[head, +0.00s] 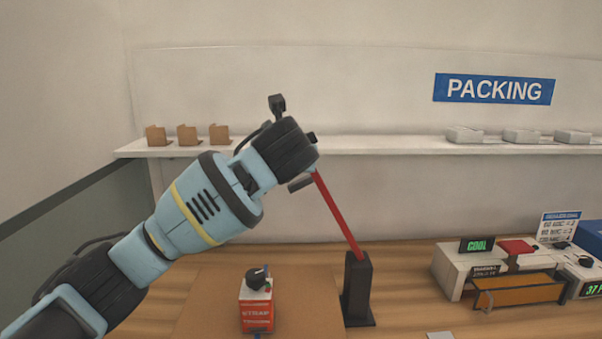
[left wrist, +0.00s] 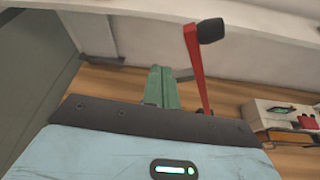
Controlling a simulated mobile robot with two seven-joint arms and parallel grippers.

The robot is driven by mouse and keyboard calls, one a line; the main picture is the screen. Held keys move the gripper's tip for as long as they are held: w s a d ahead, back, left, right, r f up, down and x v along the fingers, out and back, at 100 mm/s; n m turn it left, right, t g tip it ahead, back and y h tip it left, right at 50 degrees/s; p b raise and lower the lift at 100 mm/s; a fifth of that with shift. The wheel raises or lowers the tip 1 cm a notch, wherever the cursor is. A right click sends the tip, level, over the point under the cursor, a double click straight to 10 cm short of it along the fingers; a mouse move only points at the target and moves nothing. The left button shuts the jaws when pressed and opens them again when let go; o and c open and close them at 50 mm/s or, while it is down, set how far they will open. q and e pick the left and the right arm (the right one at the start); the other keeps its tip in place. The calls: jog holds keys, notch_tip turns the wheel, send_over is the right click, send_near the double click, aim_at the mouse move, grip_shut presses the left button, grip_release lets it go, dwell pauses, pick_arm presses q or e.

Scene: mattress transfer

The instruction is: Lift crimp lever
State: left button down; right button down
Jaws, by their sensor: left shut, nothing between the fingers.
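The crimp lever (head: 337,215) is a red bar on a black upright post (head: 356,288). It leans up and to the left, its top end beside my left wrist in the head view. In the left wrist view the red lever (left wrist: 196,70) stands right of my fingers, with a black grip (left wrist: 210,31) at its top. My left gripper (left wrist: 161,74) shows green fingers, shut and empty, apart from the lever in the picture. In the head view my own wrist hides these fingers. My right gripper is in neither view.
A red-and-white strap tension box (head: 256,306) with a black knob stands on a brown board left of the post. White machines (head: 455,268) stand at the right. A white shelf (head: 390,145) runs along the back wall.

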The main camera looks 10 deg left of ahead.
pick_arm(q)
jog(key=s+d+r, duration=0.2)
jog(key=s+d, duration=0.5)
jog(key=s, duration=0.5)
jog(key=shift+s+d, duration=0.15)
dwell(0.3)
